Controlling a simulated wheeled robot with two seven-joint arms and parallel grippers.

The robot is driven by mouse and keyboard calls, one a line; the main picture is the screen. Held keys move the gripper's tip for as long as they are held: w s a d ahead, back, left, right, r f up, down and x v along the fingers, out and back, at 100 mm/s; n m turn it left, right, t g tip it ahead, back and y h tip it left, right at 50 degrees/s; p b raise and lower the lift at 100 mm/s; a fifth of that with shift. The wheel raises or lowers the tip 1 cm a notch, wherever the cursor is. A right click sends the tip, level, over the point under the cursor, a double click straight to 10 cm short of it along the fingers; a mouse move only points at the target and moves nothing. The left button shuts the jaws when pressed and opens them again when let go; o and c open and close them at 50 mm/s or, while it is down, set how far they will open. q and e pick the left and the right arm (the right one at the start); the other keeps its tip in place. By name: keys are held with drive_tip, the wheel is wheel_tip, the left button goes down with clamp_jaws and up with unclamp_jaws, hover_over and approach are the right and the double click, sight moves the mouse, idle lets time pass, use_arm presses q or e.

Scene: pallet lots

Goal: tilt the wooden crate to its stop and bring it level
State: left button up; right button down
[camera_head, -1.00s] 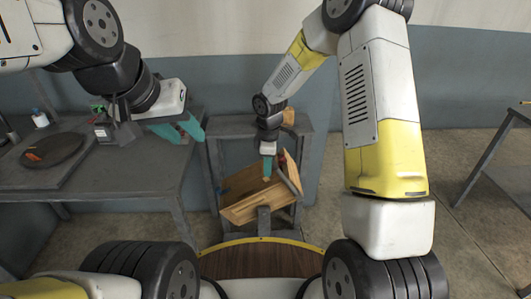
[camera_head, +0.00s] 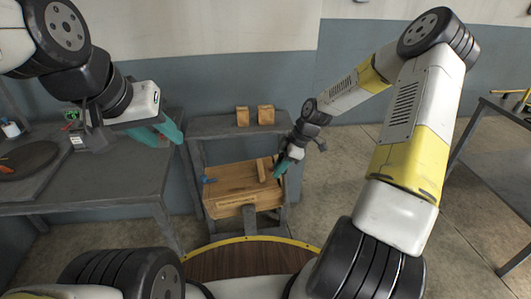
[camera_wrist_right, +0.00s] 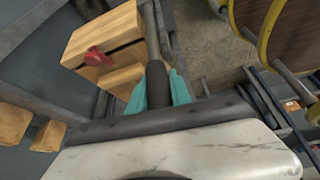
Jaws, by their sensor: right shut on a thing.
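The wooden crate (camera_head: 240,200) sits in a grey metal frame, in the middle of the head view. It looks near level, though I cannot tell if it is exactly so. In the right wrist view the crate (camera_wrist_right: 117,30) shows at upper left with a red piece (camera_wrist_right: 97,56) on it. My right gripper (camera_head: 281,168) is at the crate's right side. In the wrist view its teal fingers are shut around the black grip of a grey bar handle (camera_wrist_right: 157,85). My left gripper (camera_head: 168,134) is empty, its fingers apart, above the left table.
Two small wooden blocks (camera_head: 254,116) stand on the grey shelf (camera_head: 205,128) behind the crate. A grey table (camera_head: 110,190) with a dark round plate (camera_head: 28,160) is at left. Another table (camera_head: 505,145) is at far right. A small blue piece (camera_head: 208,180) shows at the crate's left.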

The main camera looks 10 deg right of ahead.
drive_tip(key=shift+d+f+y, duration=0.35)
drive_tip(key=shift+d+f, duration=0.05)
drive_tip(key=shift+d, duration=0.3)
drive_tip(key=shift+d+f+y, duration=0.35)
drive_tip(key=shift+d+f, duration=0.05)
drive_tip(key=shift+d, duration=0.25)
drive_tip(key=shift+d+f, duration=0.1)
drive_tip(key=shift+d, duration=0.1)
drive_tip(key=c, duration=1.2)
unclamp_jaws()
drive_tip(key=shift+o, duration=0.2)
drive_tip(key=shift+a, duration=0.1)
drive_tip(key=shift+r, duration=0.2)
drive_tip(key=v, duration=0.7)
drive_tip(key=shift+d, duration=0.25)
drive_tip(key=shift+d+r, duration=0.1)
drive_tip(key=shift+d, duration=0.05)
